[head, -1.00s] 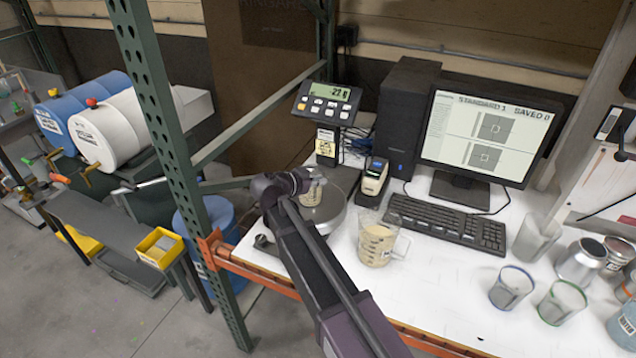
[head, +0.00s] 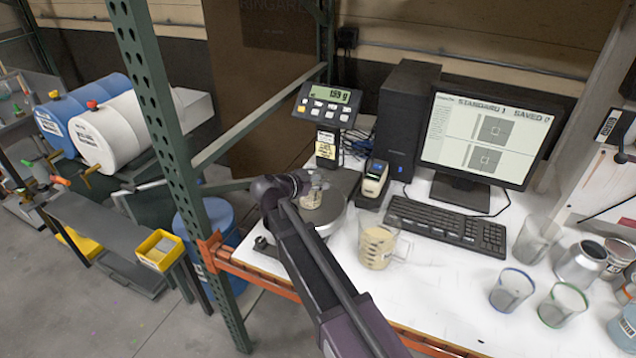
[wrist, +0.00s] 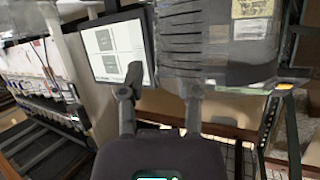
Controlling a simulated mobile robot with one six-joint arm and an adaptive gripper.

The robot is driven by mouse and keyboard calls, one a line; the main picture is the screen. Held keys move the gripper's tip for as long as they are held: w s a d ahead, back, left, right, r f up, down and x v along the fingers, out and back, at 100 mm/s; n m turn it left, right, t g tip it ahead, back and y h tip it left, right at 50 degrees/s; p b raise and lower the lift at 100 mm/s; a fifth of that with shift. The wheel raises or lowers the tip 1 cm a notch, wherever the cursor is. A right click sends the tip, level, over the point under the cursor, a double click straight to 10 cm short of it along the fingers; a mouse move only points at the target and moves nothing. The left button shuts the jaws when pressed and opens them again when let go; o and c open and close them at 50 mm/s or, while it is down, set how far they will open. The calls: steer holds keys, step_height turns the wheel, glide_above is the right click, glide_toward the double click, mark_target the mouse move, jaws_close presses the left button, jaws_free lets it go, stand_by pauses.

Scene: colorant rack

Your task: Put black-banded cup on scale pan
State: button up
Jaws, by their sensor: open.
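A small clear cup (head: 312,198) with something pale in it stands on the round scale pan (head: 334,213). It is partly hidden by my gripper, and its band colour is too small to make out. My gripper (head: 312,184) is at the cup's upper part, at its left side. In the wrist view the two fingers (wrist: 160,92) are apart, with no cup visible between them. The scale display (head: 329,95) behind the pan reads about 155 g, though the digits are blurred.
A beige-filled measuring jug (head: 377,246) stands just right of the pan. A small label device (head: 373,182), keyboard (head: 446,225) and monitor (head: 486,138) are behind it. Blue-rimmed (head: 511,290) and green-rimmed (head: 562,303) cups stand at the right.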

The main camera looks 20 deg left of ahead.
steer(key=p+v, duration=0.4)
steer(key=v, duration=0.8)
